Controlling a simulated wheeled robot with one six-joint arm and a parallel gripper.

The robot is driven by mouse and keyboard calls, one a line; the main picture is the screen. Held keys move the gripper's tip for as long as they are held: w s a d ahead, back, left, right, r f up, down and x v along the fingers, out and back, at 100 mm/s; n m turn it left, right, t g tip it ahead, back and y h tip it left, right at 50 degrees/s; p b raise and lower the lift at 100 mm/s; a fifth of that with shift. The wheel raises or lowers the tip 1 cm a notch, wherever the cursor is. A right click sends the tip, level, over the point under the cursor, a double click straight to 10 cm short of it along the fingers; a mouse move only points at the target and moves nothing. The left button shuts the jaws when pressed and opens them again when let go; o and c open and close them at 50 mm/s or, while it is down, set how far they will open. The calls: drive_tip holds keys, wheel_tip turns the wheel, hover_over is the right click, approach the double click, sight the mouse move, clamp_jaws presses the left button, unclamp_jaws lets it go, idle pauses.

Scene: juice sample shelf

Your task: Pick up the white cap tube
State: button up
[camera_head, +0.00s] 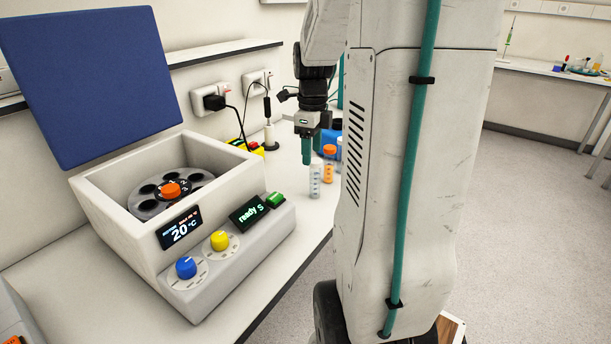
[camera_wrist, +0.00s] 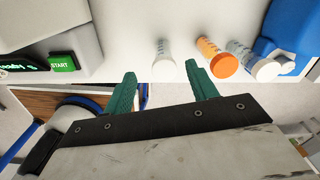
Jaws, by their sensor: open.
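My gripper (camera_wrist: 160,74) is open, with its two green fingers apart and nothing between them. In the wrist view, a white cap tube (camera_wrist: 163,64) stands beyond the fingertips, in line with the gap. An orange cap tube (camera_wrist: 224,62) is to its right, past the right finger. Another pale-capped tube (camera_wrist: 266,69) is farther right. In the head view, my gripper (camera_head: 311,154) is above the bench, just up and left of the nearest tube (camera_head: 315,182). The orange cap tube (camera_head: 329,157) stands behind that tube. My arm partly hides the third tube.
A white centrifuge (camera_head: 225,262) with its blue lid (camera_head: 92,75) raised stands on the bench at left. A blue object (camera_wrist: 290,42) lies close to the tubes on the right. The bench edge is close to the tubes. Wall sockets and cables are behind.

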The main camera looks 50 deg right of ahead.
sight(314, 172)
drive_tip(key=f, duration=0.7)
drive_tip(key=shift+s+d+f, duration=0.25)
drive_tip(key=shift+d+f, duration=0.05)
drive_tip(key=shift+d, duration=0.05)
drive_tip(key=c, duration=1.1)
